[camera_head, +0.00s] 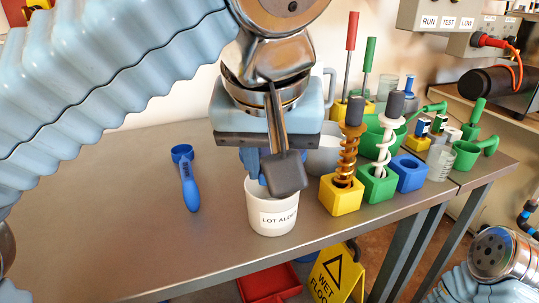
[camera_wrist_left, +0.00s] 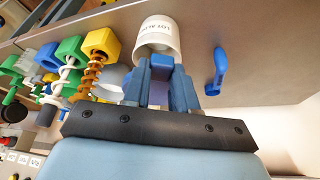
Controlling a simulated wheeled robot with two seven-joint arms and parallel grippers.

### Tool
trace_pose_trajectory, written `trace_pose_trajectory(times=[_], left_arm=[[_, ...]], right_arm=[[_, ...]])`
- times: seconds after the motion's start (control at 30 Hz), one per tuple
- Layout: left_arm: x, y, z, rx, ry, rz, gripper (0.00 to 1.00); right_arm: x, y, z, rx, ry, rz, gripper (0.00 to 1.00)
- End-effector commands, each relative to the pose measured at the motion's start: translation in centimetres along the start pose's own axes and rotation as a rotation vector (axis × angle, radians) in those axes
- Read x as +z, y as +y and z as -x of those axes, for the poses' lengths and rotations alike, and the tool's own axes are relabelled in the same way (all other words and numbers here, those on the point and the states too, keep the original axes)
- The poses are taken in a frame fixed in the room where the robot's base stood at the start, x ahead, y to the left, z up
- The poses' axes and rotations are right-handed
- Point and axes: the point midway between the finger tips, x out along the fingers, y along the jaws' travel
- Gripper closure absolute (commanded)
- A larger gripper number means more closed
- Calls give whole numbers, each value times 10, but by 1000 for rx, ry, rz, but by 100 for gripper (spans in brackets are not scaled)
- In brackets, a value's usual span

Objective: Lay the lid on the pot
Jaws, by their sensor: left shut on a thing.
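The pot (camera_head: 272,220) is a white cup with a printed label, upright near the table's front edge. It shows upside down in the left wrist view (camera_wrist_left: 158,31). My left gripper (camera_head: 262,178) points down at the pot's mouth, its blue fingers (camera_wrist_left: 161,66) at or just over the rim. They are shut on a small blue piece, seemingly part of the lid; the lid's body is not clearly visible. The dark camera block on my wrist hides part of the mouth, so I cannot tell whether lid and rim touch. My right gripper is out of view.
A blue scoop (camera_head: 188,180) lies left of the pot. Close on the right stand a yellow block (camera_head: 341,196) with a brown spiral stirrer, a green block (camera_head: 378,186) and a blue block (camera_head: 408,174). A grey-white mug (camera_head: 323,158) stands behind.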

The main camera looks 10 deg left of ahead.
Motion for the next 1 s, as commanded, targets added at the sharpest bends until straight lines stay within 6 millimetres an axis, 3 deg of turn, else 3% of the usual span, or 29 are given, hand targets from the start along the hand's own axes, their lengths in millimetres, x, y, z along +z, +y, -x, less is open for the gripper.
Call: trace_pose_trajectory(times=[0.5,1.0], left_arm=[[18,0,-45,-1,0,1,100],[21,0,-52,-3,-3,0,100]], right_arm=[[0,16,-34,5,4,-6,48],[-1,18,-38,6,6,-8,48]])
